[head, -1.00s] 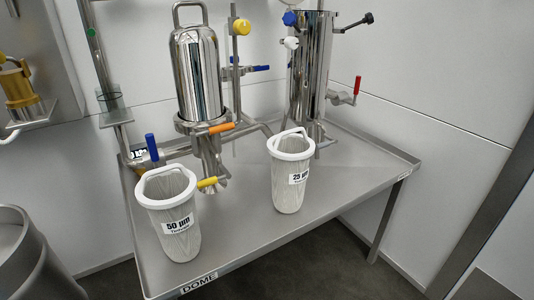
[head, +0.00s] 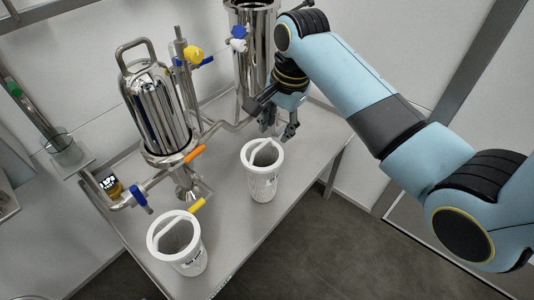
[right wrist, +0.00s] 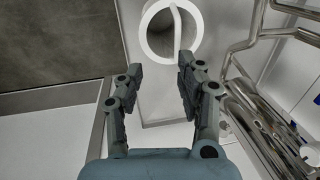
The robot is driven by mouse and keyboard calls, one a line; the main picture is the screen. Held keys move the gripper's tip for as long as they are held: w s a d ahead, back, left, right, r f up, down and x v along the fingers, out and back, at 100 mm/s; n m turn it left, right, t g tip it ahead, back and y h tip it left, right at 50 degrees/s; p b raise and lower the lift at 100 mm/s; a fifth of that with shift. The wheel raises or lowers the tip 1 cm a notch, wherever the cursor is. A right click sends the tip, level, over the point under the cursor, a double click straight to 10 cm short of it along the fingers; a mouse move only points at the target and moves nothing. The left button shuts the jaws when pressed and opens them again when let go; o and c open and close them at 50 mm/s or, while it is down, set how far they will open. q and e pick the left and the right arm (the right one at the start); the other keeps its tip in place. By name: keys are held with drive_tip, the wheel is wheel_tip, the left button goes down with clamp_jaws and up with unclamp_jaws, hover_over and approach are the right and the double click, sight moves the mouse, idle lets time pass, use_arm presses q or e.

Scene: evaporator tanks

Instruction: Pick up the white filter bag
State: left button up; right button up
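Two white filter bags with round rims and loop handles stand upright on the steel table. One filter bag (head: 263,186), labelled 25 µm in the earlier head view, stands toward the back. The other filter bag (head: 191,264), labelled 50 µm in the earlier head view, stands at the front left. My right gripper (head: 279,131) is open and empty, above and just behind the back bag, apart from it. In the right wrist view, the open fingers (right wrist: 160,68) point toward a white bag rim with its handle (right wrist: 178,28). My left gripper is not in view.
The steel table (head: 228,222) has bare surface between and in front of the bags. A shiny filter vessel (head: 158,110) with pipes and coloured valve handles stands left of the back bag. A second steel cylinder (head: 250,60) stands behind my right gripper.

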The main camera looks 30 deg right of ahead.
sight(266, 142)
drive_tip(key=w+f, duration=0.1)
drive_tip(key=w+f+b, duration=0.1)
drive_tip(key=f, duration=0.1)
drive_tip(key=shift+w+a+f, duration=0.1)
drive_tip(key=shift+w, duration=0.05)
drive_tip(key=shift+w+a+f+b, duration=0.1)
drive_tip(key=shift+w+f+b, duration=0.2)
drive_tip(key=shift+f, duration=0.6)
drive_tip(key=shift+w+a+f+b, duration=0.15)
drive_tip(key=shift+w+f, duration=0.1)
drive_tip(key=shift+f, duration=0.6)
drive_tip(key=shift+w+d+f+b, duration=0.1)
drive_tip(key=shift+w+f+b, duration=0.2)
drive_tip(key=shift+f, duration=0.6)
drive_tip(key=shift+c, duration=0.2)
clamp_jaws()
